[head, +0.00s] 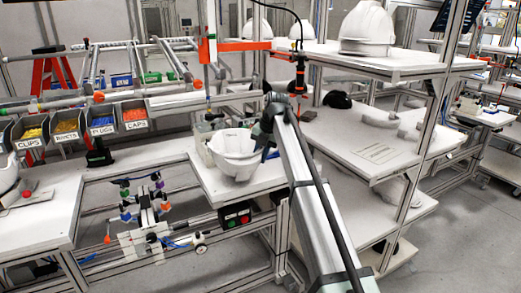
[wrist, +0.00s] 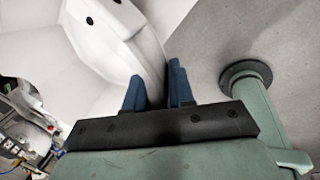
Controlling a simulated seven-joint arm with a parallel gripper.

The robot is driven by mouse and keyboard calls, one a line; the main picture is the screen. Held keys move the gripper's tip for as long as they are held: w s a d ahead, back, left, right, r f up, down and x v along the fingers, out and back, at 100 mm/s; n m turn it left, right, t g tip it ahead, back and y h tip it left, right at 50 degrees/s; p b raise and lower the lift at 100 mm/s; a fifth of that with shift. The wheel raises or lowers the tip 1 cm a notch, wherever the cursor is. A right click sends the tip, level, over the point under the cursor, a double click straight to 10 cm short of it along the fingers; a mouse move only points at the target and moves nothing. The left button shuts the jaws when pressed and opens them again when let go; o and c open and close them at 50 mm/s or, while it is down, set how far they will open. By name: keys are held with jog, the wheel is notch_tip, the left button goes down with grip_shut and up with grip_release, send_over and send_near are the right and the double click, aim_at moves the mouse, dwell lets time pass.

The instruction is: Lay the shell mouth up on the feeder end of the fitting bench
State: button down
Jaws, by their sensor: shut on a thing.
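A white helmet shell (head: 235,152) is at the right end of the fitting bench (head: 215,187) in the head view, mouth up, its hollow inside facing upward. My gripper (head: 267,135) is at the shell's right rim. In the wrist view, the blue fingers of my gripper (wrist: 158,88) are shut on the rim of the shell (wrist: 115,45), one finger on each side of the wall. The shell's underside appears to be at the bench top, but I cannot tell whether it touches.
Labelled bins (head: 102,123) stand along the back left. A white shelf rack (head: 380,150) with another helmet (head: 367,28) stands to the right. A fixture with coloured knobs (head: 147,212) sits in the bench's gap. Another shell (head: 8,172) is at the far left.

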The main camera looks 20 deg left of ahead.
jog(key=shift+f, duration=0.5)
jog(key=c, duration=0.9)
grip_release()
jog(key=v, duration=1.4)
jog(key=shift+f, duration=0.1)
